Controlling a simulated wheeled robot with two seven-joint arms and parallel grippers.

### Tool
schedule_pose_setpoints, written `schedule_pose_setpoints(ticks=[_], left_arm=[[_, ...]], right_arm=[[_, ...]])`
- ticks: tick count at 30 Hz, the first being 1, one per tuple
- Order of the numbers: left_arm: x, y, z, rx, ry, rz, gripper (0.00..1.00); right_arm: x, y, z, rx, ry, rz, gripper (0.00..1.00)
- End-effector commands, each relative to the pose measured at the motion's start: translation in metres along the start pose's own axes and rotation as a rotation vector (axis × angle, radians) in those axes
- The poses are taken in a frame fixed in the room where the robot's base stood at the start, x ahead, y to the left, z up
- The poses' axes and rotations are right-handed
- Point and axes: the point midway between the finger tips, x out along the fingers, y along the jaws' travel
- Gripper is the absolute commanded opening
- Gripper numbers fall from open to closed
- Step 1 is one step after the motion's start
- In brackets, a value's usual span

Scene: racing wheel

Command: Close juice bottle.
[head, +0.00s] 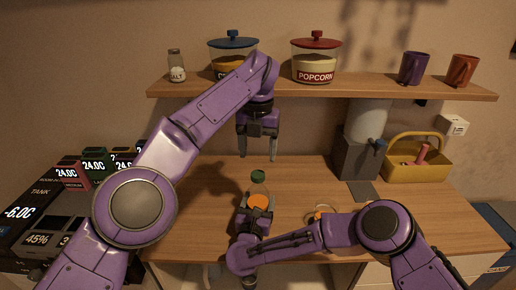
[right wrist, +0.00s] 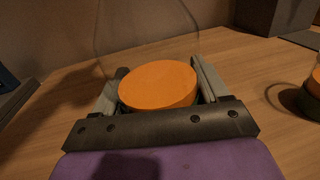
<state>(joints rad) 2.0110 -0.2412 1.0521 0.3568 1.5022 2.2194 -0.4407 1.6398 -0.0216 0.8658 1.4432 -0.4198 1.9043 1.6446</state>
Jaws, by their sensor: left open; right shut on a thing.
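The juice bottle (head: 257,199) is clear with orange juice in its lower part and stands upright over the table's middle. A green cap (head: 258,176) shows at its top; I cannot tell whether it is fully seated. My right gripper (head: 256,211) is shut around the bottle's lower part. In the right wrist view the orange juice (right wrist: 158,86) shows between the fingers, and the clear upper walls are faint; the cap is out of that view. My left gripper (head: 259,154) is open and empty, pointing down above the cap and apart from it.
A shelf (head: 345,86) with jars and mugs runs behind the left arm. A grey dispenser (head: 358,152) and a yellow basket (head: 417,166) stand at the back right. A small orange-filled item (head: 319,214) is right of the bottle, partly hidden by my right arm. Labelled boxes (head: 68,174) are at left.

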Motion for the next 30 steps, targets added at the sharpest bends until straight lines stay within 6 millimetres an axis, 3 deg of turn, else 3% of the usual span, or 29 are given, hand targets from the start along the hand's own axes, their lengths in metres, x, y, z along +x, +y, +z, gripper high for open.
schedule_pose_setpoints(ticks=[11,12,14,23,30], left_arm=[[-0.007,-0.001,-0.001,0.001,-0.002,-0.003,0.69],[-0.007,-0.001,-0.001,0.001,-0.002,-0.003,0.69],[-0.007,-0.001,-0.001,0.001,-0.002,-0.003,0.69],[-0.004,-0.001,-0.001,0.001,-0.002,-0.003,0.69],[0.014,-0.001,-0.001,0.001,-0.002,-0.003,0.69]], right_arm=[[0.000,0.000,0.000,0.000,0.000,0.000,0.00],[0.000,0.000,0.000,0.000,0.000,0.000,0.81],[0.000,0.000,0.000,0.000,0.000,0.000,1.00],[-0.005,0.001,-0.001,0.000,0.000,0.001,1.00],[-0.051,0.001,-0.004,-0.001,-0.002,0.005,1.00]])
